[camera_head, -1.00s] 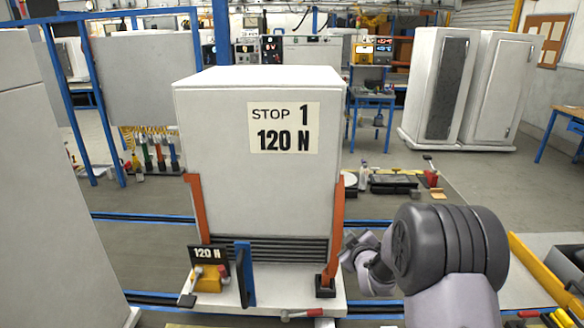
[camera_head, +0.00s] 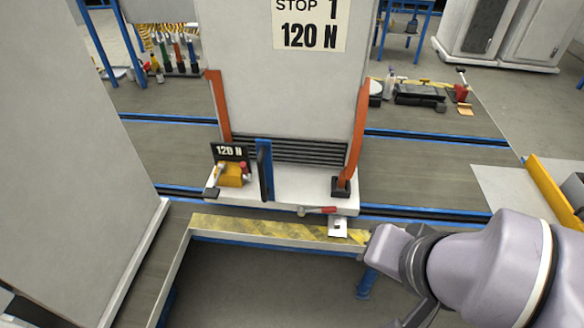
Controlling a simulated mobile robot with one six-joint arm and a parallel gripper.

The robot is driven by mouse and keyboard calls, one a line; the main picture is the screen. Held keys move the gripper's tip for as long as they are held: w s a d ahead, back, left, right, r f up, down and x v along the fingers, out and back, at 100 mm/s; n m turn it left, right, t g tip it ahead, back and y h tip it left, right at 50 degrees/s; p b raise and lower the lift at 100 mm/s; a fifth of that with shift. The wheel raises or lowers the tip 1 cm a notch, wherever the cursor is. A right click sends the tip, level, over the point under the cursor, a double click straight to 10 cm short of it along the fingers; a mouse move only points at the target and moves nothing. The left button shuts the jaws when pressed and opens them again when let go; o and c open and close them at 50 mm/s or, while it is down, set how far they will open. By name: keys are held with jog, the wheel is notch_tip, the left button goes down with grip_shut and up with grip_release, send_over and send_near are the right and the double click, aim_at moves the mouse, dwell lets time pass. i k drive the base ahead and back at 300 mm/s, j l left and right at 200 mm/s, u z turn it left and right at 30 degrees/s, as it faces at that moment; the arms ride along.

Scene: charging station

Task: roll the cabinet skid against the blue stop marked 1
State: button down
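The cabinet skid is a tall white cabinet (camera_head: 290,90) on a low white base (camera_head: 290,188), with orange upright straps at both sides. Its sign (camera_head: 309,25) reads "STOP 1" and "120 N"; its top is cut off by the frame. A blue upright plate (camera_head: 265,170) stands at the base's front, beside a small "120 N" plate and a yellow block (camera_head: 233,174). I cannot tell whether this plate is the blue stop. My gripper (camera_head: 385,252) is low at the right, in front of the base and apart from it. Its fingers are not clear.
A yellow-and-black striped ledge (camera_head: 270,229) runs in front of the skid. Blue-edged floor tracks (camera_head: 430,213) pass beside it. A large pale cabinet (camera_head: 70,150) fills the left. A yellow-edged bench (camera_head: 555,190) stands right. Floor between skid and bench is mostly clear.

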aim_at(286, 78)
jog(key=z, duration=1.35)
jog(key=j+u, duration=0.4)
jog(key=i+j+u, duration=0.1)
jog(key=j+u, duration=0.35)
